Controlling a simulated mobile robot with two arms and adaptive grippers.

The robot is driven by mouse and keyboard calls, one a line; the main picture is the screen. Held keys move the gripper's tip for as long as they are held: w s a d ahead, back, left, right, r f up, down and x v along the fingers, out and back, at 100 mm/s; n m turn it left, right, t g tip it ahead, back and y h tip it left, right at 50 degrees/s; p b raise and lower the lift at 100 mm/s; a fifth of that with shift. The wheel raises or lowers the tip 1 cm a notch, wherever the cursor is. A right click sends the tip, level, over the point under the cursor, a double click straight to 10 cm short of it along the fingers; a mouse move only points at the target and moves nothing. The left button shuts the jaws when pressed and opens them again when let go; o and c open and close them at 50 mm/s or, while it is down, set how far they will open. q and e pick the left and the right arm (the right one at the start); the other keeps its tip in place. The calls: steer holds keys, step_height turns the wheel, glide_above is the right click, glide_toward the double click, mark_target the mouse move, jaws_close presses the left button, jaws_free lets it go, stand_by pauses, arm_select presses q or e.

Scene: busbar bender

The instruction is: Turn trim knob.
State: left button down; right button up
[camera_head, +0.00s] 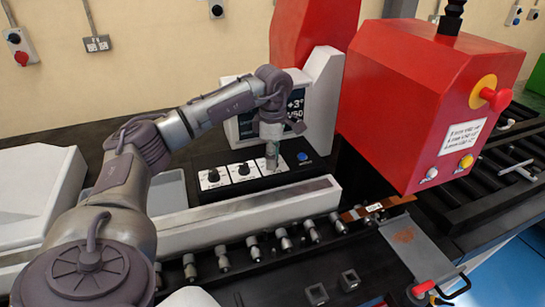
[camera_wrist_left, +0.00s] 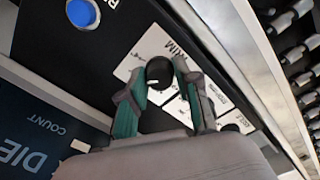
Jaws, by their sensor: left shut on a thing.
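The trim knob (camera_wrist_left: 160,73) is a black round knob on a white plate lettered "TRIM" in the left wrist view. My left gripper (camera_wrist_left: 163,72) is shut on it, with one finger on each side. In the head view my left gripper (camera_head: 272,158) points down at the right end of the row of knobs on the black control panel, and it hides the trim knob there. A display (camera_head: 294,103) behind my wrist shows "+3°", partly covered by my arm. My right gripper is in neither view.
Two other black knobs on white plates, a left one (camera_head: 213,176) and a middle one (camera_head: 243,170), sit beside the gripper. A blue button (camera_head: 303,157) is close on its right. A pale rail (camera_head: 250,208) runs in front. A large red housing (camera_head: 420,100) stands to the right.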

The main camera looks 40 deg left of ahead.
arm_select(q)
steer(key=c, duration=0.8)
jaws_free()
step_height(320, 180, up, 12)
stand_by(0.4)
